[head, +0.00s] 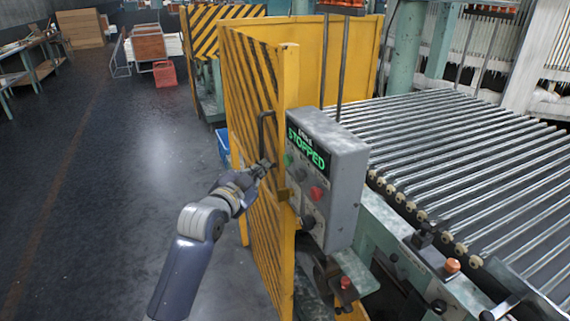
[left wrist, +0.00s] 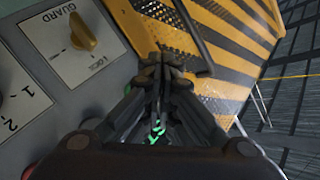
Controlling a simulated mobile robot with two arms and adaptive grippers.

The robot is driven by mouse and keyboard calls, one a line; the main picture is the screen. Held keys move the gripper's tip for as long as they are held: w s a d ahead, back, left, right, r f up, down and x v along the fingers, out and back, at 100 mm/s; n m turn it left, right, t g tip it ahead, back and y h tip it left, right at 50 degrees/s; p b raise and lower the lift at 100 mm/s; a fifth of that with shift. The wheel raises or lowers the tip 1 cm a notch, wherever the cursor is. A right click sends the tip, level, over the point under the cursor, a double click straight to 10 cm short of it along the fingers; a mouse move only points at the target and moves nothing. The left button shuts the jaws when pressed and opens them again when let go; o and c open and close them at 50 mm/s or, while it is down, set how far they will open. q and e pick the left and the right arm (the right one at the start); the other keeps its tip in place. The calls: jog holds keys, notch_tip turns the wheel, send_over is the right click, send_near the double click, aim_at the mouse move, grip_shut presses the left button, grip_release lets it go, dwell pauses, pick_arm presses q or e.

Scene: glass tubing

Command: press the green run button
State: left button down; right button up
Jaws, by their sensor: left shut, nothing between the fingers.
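A grey control box (head: 340,165) carries a lit screen (head: 306,149) that reads STOPPED in green. Below the screen's left end is the small green button (head: 289,160). My left gripper (head: 268,164) is shut and empty, just left of the green button in the head view. I cannot tell whether it touches the box. In the left wrist view the shut fingers (left wrist: 162,70) reach beside the box's grey face, and green screen lettering (left wrist: 156,133) shows between the finger links. My right gripper is not in view.
A red button (head: 317,193) and a dark knob (head: 308,222) sit lower on the box. A yellow GUARD knob (left wrist: 83,32) is near my fingers. A striped yellow guard panel (head: 262,130) with a dark handle stands close behind my gripper. A roller conveyor (head: 460,165) lies right.

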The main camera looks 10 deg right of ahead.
aim_at(288, 160)
pick_arm(q)
jog(key=d, duration=0.1)
jog(key=w+d, duration=0.1)
jog(key=shift+d, duration=0.3)
dwell(0.5)
jog(key=shift+d, duration=0.1)
dwell(0.7)
jog(key=shift+w+d+p, duration=0.1)
jog(key=shift+d+p, duration=0.2)
